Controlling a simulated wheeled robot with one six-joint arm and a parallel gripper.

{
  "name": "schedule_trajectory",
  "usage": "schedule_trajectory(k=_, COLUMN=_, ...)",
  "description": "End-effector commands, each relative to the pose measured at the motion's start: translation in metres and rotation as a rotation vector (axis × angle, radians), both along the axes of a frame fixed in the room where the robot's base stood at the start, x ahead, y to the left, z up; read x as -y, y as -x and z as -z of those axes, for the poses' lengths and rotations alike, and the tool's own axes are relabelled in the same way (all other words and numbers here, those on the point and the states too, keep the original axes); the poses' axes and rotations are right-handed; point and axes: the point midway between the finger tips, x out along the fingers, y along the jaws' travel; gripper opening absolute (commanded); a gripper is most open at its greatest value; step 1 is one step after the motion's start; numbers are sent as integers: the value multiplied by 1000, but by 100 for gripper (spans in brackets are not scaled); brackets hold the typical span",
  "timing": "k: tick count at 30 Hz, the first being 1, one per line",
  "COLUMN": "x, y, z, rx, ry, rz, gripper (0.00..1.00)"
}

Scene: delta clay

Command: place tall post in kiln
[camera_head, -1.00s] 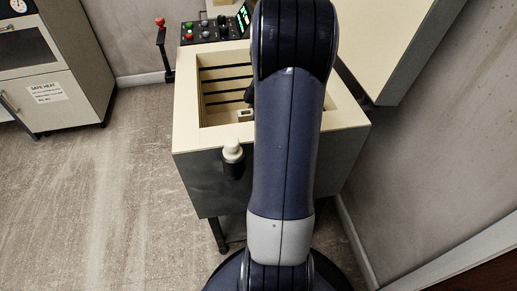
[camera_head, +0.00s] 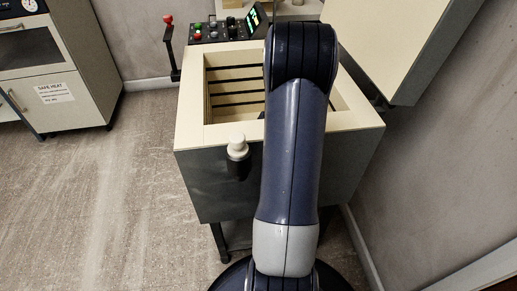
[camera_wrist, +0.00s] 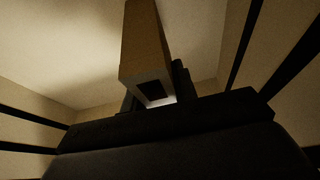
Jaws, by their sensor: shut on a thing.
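The kiln (camera_head: 220,136) is an open-topped box with a cream rim, grey sides and dark heating lines across its inner walls. In the wrist view, the tall post (camera_wrist: 146,40) is a long square bar with a dark square hole in its near end. My gripper (camera_wrist: 156,96) is shut on that near end, inside the kiln, with pale walls and dark heating lines on both sides. The post's far end runs out of the top of the wrist view. In the head view my arm hides the gripper and the post.
A raised cream lid (camera_head: 392,45) stands at the right by the wall. A control box (camera_head: 225,29) sits behind the kiln, with a red-knobbed lever (camera_head: 170,45) to its left. A white-capped fitting (camera_head: 238,158) sticks out in front. A cabinet (camera_head: 65,75) stands at the left.

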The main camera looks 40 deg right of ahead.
Motion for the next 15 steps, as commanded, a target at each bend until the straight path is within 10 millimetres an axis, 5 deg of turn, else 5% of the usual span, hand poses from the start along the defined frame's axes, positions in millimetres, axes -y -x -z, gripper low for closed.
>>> schedule_trajectory(k=10, x=0, y=0, z=4, rx=2, ry=1, rz=0, gripper=0)
schedule_trajectory(k=11, x=0, y=0, z=3, rx=2, ry=1, rz=0, gripper=30)
schedule_trajectory(k=15, x=0, y=0, z=2, rx=1, ry=1, rz=-1, gripper=41)
